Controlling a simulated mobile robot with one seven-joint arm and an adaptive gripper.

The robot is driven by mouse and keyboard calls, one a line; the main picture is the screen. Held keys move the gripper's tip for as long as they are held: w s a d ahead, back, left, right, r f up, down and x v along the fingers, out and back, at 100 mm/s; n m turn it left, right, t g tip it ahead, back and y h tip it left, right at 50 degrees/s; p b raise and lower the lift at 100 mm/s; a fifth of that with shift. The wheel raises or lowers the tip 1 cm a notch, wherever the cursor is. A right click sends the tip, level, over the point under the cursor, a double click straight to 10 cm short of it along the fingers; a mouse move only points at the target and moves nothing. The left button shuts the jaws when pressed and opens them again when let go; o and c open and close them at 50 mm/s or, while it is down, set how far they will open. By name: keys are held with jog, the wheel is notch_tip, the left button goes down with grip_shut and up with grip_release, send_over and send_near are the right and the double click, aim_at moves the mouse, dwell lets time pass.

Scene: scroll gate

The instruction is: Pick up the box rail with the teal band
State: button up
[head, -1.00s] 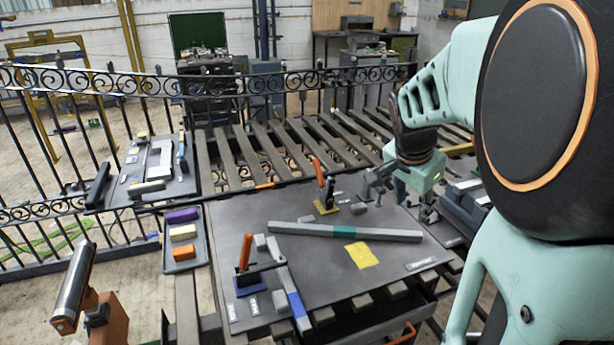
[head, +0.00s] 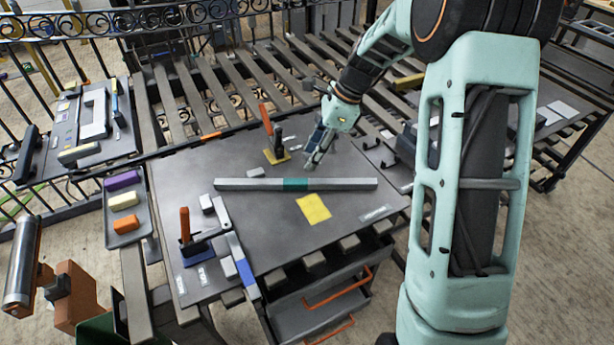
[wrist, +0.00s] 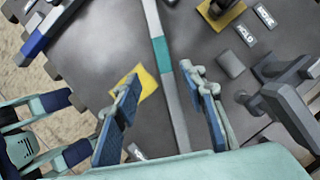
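The grey box rail (head: 342,184) with the teal band (head: 295,184) lies flat across the dark work table (head: 190,163) in the head view. In the wrist view the rail (wrist: 154,20) runs lengthwise between my two fingers, its teal band (wrist: 163,52) just beyond the fingertips. My gripper (wrist: 168,88) is open, with blue-padded fingers either side of the rail and no visible contact. In the head view my gripper (head: 314,152) is over the table, behind the rail's right half. Its exact height above the rail cannot be told.
A second rail with a blue band (head: 240,262) lies front left by an orange-handled clamp (head: 186,232). Another orange-handled clamp (head: 270,132) stands behind the teal-banded rail. A yellow cloth (head: 313,208) lies in front of it. A tray (head: 126,240) of coloured blocks is at left.

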send_near(295, 181)
jog(key=x, duration=0.3)
jog(key=shift+s, duration=0.35)
jog(key=shift+w+p+x, duration=0.15)
jog(key=shift+p+x, duration=0.1)
jog(key=shift+x, duration=1.1)
jog(key=shift+w+p+x, duration=0.15)
jog(key=shift+p+x, duration=0.1)
jog(key=shift+x, duration=1.1)
jog(key=shift+d, duration=0.1)
grip_shut()
